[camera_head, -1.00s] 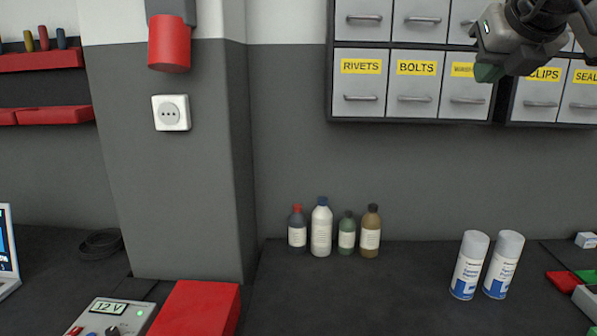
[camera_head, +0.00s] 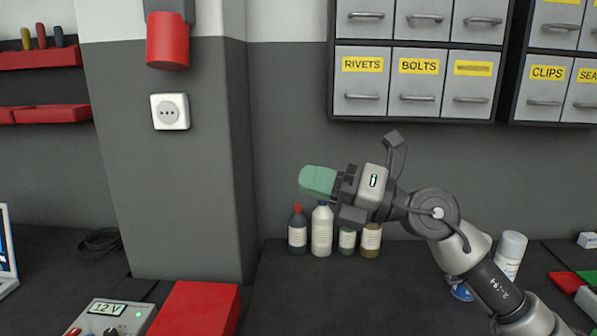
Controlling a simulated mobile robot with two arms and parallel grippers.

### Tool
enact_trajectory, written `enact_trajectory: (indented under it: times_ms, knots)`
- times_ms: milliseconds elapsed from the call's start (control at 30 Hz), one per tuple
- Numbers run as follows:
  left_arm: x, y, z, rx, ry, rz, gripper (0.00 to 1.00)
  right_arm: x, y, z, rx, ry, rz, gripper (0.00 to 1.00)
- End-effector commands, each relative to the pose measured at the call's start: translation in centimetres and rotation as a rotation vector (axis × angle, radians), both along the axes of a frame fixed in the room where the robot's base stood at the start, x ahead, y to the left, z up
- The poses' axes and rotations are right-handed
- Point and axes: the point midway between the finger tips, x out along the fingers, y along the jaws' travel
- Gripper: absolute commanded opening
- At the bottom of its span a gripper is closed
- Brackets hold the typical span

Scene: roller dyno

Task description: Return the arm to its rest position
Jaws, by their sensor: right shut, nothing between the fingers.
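My right arm comes in from the lower right, and its right gripper (camera_head: 318,182) points left in front of the grey wall. Its green fingertips are together with nothing between them. In the picture it is just above several small bottles (camera_head: 321,232) on the dark worktop, and the wrist covers the tops of the two right-hand ones. I cannot tell the depth gap between them. My left gripper is not in view.
Drawer cabinets (camera_head: 418,85) hang above. A red box (camera_head: 197,308) and a 12 V power supply (camera_head: 108,318) are at the lower left. The worktop's middle is clear.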

Motion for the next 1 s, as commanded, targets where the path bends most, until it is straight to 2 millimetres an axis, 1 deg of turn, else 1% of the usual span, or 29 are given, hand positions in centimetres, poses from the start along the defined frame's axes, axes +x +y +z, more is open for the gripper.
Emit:
enact_trajectory:
  times_ms: [33, 133, 167, 200, 267, 300, 367, 400, 467, 500, 533, 567, 600, 633, 667, 700, 767, 800, 867, 900, 967, 1000]
  knots:
    - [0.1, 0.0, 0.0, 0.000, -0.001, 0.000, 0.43, -0.6, -0.1, -1.0, 0.147, 0.070, 0.011, 0.00]
    - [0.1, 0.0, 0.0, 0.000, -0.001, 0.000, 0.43, -0.8, -1.7, -2.2, 0.431, 0.214, -0.021, 0.00]
    - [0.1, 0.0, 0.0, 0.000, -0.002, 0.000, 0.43, -0.8, -2.4, -2.8, 0.514, 0.265, -0.040, 0.00]
    - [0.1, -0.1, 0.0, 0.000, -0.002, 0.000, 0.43, -0.6, -3.4, -3.7, 0.620, 0.332, -0.075, 0.00]
    - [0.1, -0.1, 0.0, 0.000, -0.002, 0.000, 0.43, -0.3, -5.3, -5.6, 0.771, 0.445, -0.141, 0.00]
    - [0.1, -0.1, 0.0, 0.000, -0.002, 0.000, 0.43, -0.1, -6.6, -7.1, 0.866, 0.523, -0.196, 0.00]
    - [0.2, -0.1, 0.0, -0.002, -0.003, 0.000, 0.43, 0.1, -8.7, -9.9, 0.996, 0.649, -0.291, 0.00]
    - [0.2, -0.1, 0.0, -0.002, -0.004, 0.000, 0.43, 0.1, -10.0, -12.1, 1.075, 0.737, -0.361, 0.00]
    - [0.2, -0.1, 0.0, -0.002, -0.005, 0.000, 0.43, -0.3, -12.0, -15.8, 1.179, 0.873, -0.480, 0.00]
    - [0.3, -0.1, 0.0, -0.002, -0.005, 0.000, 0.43, -0.8, -13.2, -18.5, 1.238, 0.969, -0.564, 0.00]
    - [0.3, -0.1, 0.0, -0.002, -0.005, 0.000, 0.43, -1.4, -14.0, -20.5, 1.278, 1.040, -0.630, 0.00]
    - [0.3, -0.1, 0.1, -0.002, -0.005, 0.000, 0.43, -2.1, -14.8, -22.6, 1.311, 1.113, -0.698, 0.00]
    - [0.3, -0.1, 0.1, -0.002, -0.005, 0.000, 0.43, -3.2, -15.7, -25.3, 1.348, 1.208, -0.787, 0.00]
    - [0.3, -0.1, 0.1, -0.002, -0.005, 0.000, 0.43, -4.3, -16.3, -27.3, 1.370, 1.278, -0.855, 0.00]
    - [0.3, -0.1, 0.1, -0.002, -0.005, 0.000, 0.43, -5.4, -16.8, -29.2, 1.386, 1.348, -0.924, 0.00]
    - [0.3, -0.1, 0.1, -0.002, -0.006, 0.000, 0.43, -7.1, -17.3, -31.6, 1.400, 1.440, -1.015, 0.00]
    - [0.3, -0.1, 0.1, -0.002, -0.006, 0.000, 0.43, -9.7, -17.9, -34.8, 1.406, 1.567, -1.138, 0.00]
    - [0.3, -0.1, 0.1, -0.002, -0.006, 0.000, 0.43, -11.5, -18.2, -36.5, 1.401, 1.645, -1.213, 0.00]
    - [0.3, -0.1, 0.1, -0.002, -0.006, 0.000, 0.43, -14.0, -18.5, -38.6, 1.388, 1.745, -1.313, 0.00]
    - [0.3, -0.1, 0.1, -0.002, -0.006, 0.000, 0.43, -15.6, -18.5, -39.7, 1.375, 1.805, -1.368, 0.00]
    - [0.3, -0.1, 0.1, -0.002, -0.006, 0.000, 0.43, -17.8, -18.6, -41.1, 1.351, 1.887, -1.447, 0.00]
    - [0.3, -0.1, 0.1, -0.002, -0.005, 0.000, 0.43, -19.3, -18.6, -41.9, 1.332, 1.938, -1.495, 0.00]
